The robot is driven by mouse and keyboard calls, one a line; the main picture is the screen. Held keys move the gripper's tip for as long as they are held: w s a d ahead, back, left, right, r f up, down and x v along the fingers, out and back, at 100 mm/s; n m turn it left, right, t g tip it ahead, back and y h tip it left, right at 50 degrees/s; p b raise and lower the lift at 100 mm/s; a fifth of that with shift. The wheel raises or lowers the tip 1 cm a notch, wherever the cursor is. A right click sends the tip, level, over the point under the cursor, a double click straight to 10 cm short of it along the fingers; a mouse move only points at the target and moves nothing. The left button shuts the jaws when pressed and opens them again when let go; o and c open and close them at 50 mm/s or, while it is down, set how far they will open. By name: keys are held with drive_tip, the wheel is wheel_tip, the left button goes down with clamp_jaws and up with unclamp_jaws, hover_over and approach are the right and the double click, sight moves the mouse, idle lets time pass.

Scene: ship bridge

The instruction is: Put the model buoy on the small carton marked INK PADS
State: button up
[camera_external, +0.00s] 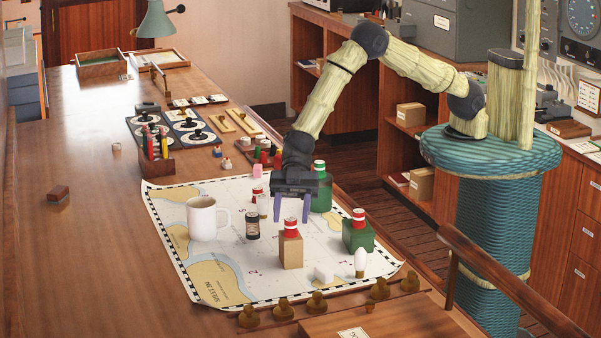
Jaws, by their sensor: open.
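My gripper (292,219) is open and points down over the chart, with its two purple fingers apart. A small red and white piece (291,228), which looks like a model buoy, stands upright on a small tan carton (290,252). It sits just below and between the fingertips in this view; I cannot tell if they touch it. Any marking on the carton is too small to read. A similar red and white piece (358,218) stands on a green box (357,237) to the right.
A white mug (204,218), a dark jar (252,225), a green bottle (322,190), a white block (323,273) and a light bulb (360,262) stand on the chart (232,276) near the carton. Brass knobs (317,302) line the front edge. The left tabletop is mostly clear.

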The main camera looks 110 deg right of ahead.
drive_tip(key=b+v, duration=0.2)
drive_tip(key=v, duration=0.9)
drive_tip(key=shift+d, duration=0.35)
drive_tip(key=shift+s, duration=0.15)
drive_tip(key=s+d+r+m+t+h, duration=0.35)
drive_tip(key=s+d+m+h, duration=0.45)
drive_tip(key=d+h, duration=0.3)
drive_tip(key=s+d+f+m+g, duration=0.2)
drive_tip(key=s+m+g, duration=0.2)
drive_tip(key=s, duration=1.6)
drive_tip(key=shift+s+m+g, duration=0.25)
drive_tip(key=shift+m+g, duration=0.05)
drive_tip(key=shift+g, duration=0.95)
